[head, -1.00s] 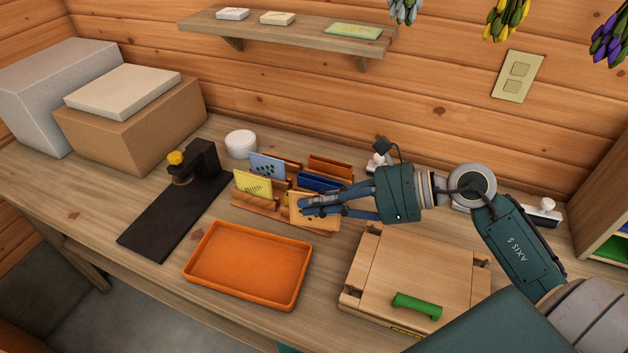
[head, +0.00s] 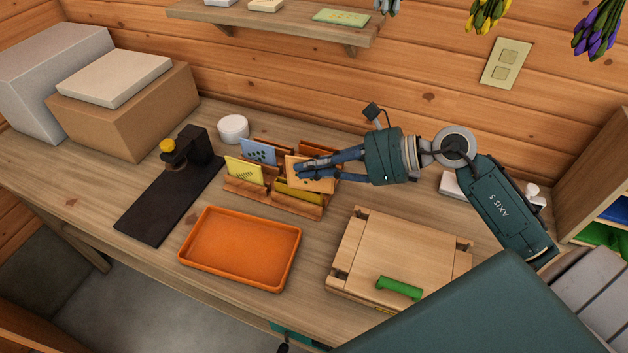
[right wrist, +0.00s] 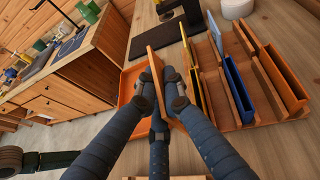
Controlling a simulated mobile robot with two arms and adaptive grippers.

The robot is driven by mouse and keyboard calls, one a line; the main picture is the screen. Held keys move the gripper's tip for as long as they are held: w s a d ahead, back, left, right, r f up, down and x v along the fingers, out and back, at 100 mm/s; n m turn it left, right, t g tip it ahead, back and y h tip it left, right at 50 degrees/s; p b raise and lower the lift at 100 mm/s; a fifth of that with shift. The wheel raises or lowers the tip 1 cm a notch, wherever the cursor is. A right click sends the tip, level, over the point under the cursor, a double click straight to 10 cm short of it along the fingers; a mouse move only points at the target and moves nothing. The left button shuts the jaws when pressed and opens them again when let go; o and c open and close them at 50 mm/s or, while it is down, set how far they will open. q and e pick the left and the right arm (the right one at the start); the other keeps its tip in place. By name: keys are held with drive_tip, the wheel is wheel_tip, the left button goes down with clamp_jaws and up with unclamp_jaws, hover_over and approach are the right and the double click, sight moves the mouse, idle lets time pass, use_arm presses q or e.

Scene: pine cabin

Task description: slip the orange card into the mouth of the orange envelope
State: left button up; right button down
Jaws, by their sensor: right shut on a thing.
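My right gripper (head: 304,170) is shut on the orange card (head: 325,185), which also shows in the right wrist view (right wrist: 155,46). It holds the card upright at the right part of the wooden rack (head: 312,212), in front of the rear slots. The orange envelope (right wrist: 278,78) stands at the far right of the rack in the right wrist view, apart from the card. In the head view the card and fingers hide most of it. The blue envelope (right wrist: 239,86) stands between it and the card.
A yellow card (head: 243,171), a light blue card (head: 258,151) and a yellow envelope (head: 300,193) stand in the rack. An orange tray (head: 240,250), a wooden box with a green handle (head: 400,288) and a black stamping stand (head: 170,200) are nearby.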

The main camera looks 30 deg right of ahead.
use_arm(q)
wheel_tip(320, 180, up, 6)
drive_tip(key=d+p, duration=0.1)
drive_tip(key=p, duration=0.4)
drive_tip(key=shift+d, duration=0.35)
use_arm(e)
drive_tip(key=w+d+r+m+t+h, duration=0.1)
drive_tip(key=w+d+r+m, duration=0.1)
drive_tip(key=w+d, duration=0.7)
drive_tip(key=w, duration=0.5)
drive_tip(key=shift+d+r+t+h, duration=0.2)
drive_tip(key=shift+t+h, duration=0.2)
use_arm(q)
drive_tip(key=shift+a, duration=0.2)
drive_tip(key=shift+f, duration=0.15)
wheel_tip(320, 180, down, 5)
drive_tip(key=b, duration=0.4)
drive_tip(key=shift+b, duration=0.4)
use_arm(e)
wheel_tip(320, 180, down, 4)
drive_tip(key=shift+s+f, duration=0.1)
drive_tip(key=shift+f, duration=0.1)
use_arm(q)
drive_tip(key=shift+f+b, duration=0.25)
drive_tip(key=shift+b, duration=0.05)
